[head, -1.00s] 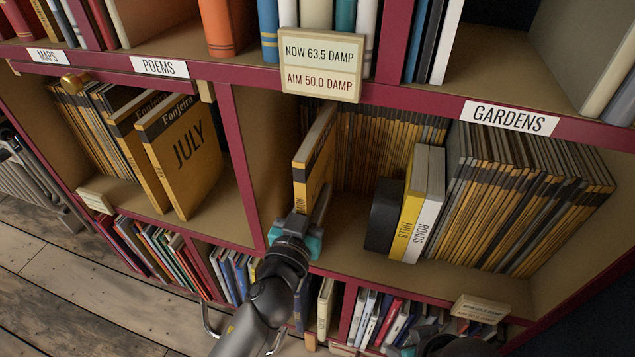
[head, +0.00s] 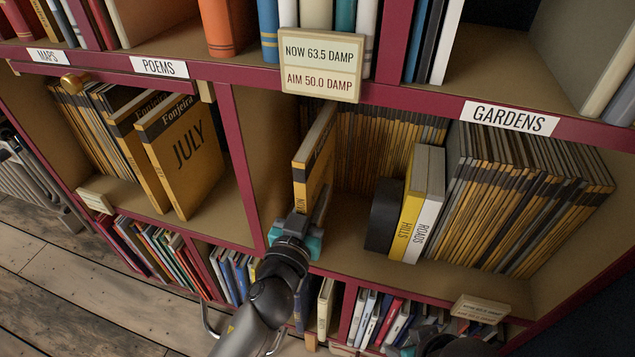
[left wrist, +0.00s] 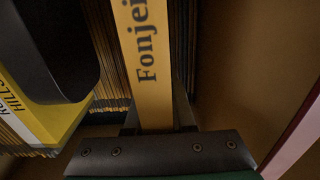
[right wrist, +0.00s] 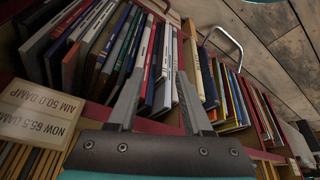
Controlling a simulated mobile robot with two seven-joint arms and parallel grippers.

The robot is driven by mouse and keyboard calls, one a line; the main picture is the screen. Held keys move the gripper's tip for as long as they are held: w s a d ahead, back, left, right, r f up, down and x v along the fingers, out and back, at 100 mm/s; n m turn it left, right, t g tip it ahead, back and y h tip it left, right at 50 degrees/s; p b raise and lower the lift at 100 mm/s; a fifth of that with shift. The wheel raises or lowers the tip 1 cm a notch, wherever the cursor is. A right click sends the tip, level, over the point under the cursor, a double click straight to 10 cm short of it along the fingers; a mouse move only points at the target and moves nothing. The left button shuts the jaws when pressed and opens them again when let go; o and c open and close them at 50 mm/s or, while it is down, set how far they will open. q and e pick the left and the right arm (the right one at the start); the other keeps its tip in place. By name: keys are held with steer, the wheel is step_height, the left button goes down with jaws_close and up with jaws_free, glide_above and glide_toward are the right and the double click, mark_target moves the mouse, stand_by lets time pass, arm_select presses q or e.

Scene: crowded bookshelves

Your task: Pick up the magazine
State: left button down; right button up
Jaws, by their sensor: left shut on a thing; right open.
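A yellow magazine (head: 316,158) with a dark band stands upright at the left end of a row in the middle compartment, its spine toward me. My left gripper (head: 311,222) is shut on the lower part of this magazine. The left wrist view shows the magazine's yellow spine (left wrist: 149,60) with the letters "Fonjei" between the fingers. My right gripper (right wrist: 160,100) is open and empty in the right wrist view, in front of a lower shelf of books.
A tight row of magazines (head: 375,150) stands behind and right of the held one. A black bookend (head: 384,215), a yellow HILLS book (head: 409,215) and a white ROADS book (head: 430,215) stand further right. A sign (head: 320,65) hangs just above. Bare shelf lies left of the magazine.

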mark_target(315, 166)
arm_select(q)
steer(key=shift+r, duration=0.2)
stand_by(0.5)
steer(key=shift+r, duration=0.1)
steer(key=shift+s+a+r+p, duration=0.15)
steer(key=shift+r+p, duration=0.25)
steer(key=shift+p, duration=0.2)
step_height(315, 166, up, 6)
steer(key=p, duration=0.4)
steer(key=a+p+v, duration=0.1)
steer(key=p+v, duration=0.1)
steer(key=v, duration=1.7)
steer(key=shift+a, duration=0.25)
arm_select(e)
steer(key=s+f+g, duration=0.1)
steer(key=s+f, duration=0.1)
steer(key=f, duration=0.5)
steer(key=s+d+f+g, duration=0.1)
steer(key=s+f, duration=0.2)
steer(key=f, duration=0.4)
steer(key=shift+d+f, duration=0.2)
steer(key=shift+d, duration=0.1)
steer(key=shift+w, duration=0.2)
arm_select(q)
steer(key=shift+f, duration=0.1)
arm_select(e)
steer(key=shift+r, duration=0.1)
